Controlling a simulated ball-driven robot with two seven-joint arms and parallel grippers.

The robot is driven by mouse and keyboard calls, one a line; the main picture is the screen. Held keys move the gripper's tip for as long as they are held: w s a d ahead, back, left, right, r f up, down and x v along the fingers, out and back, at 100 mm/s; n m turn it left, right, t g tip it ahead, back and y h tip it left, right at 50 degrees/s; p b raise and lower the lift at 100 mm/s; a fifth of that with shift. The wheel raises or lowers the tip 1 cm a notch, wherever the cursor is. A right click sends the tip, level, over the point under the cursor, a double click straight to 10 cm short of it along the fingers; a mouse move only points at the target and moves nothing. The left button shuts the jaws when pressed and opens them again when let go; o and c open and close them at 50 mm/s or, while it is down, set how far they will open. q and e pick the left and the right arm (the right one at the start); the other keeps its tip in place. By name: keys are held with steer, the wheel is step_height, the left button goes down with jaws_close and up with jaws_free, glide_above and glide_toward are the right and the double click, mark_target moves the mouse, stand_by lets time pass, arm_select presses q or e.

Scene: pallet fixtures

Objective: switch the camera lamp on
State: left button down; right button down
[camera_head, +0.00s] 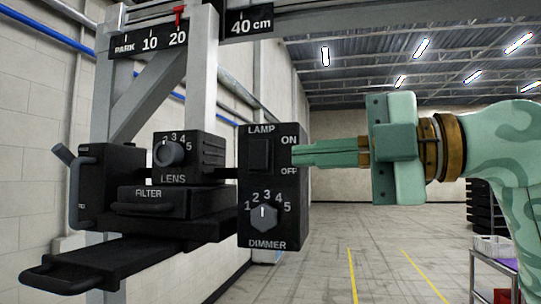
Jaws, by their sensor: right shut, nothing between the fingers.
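The black camera unit hangs on a metal frame at left. Its lamp panel (285,190) carries a black lamp rocker switch (259,154) under the word LAMP, with ON at its upper right and OFF at its lower right. Which way the rocker is tipped is hard to tell. A grey dimmer knob (264,217) sits below it, pointing near 3. My green right gripper (296,156) comes in from the right, shut and empty. Its fingertips are close to the right of the rocker, between ON and OFF; I cannot tell whether they touch the panel. My left gripper is out of view.
A lens knob (168,153), a filter drawer (153,201) and a black handled tray (100,262) are on the unit's left part. A scale with a red pointer (179,18) is above. A cart (495,262) stands far right. The floor between is open.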

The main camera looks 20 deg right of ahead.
mark_target(269, 158)
steer(key=shift+s+d+r+m+t+h, duration=0.15)
steer(key=shift+d+r+m+t+h, duration=0.25)
steer(key=shift+d+m, duration=0.2)
steer(key=shift+s+d+r+m+t+h, duration=0.1)
steer(key=shift+d+r+m+t+h, duration=0.25)
steer(key=shift+d+m, duration=0.2)
steer(key=shift+w, duration=0.1)
steer(key=w+a+p, duration=0.1)
steer(key=w+p, duration=0.1)
steer(key=w, duration=0.1)
steer(key=w+a+p, duration=0.2)
steer(key=w, duration=0.1)
steer(key=w+a+p, duration=0.2)
steer(key=w, duration=0.1)
steer(key=shift+w+f, duration=0.35)
steer(key=shift+f, duration=0.05)
steer(key=shift+w+d+f, duration=0.15)
steer(key=shift+w+d, duration=0.2)
steer(key=shift+d, duration=0.05)
steer(key=shift+a, duration=0.15)
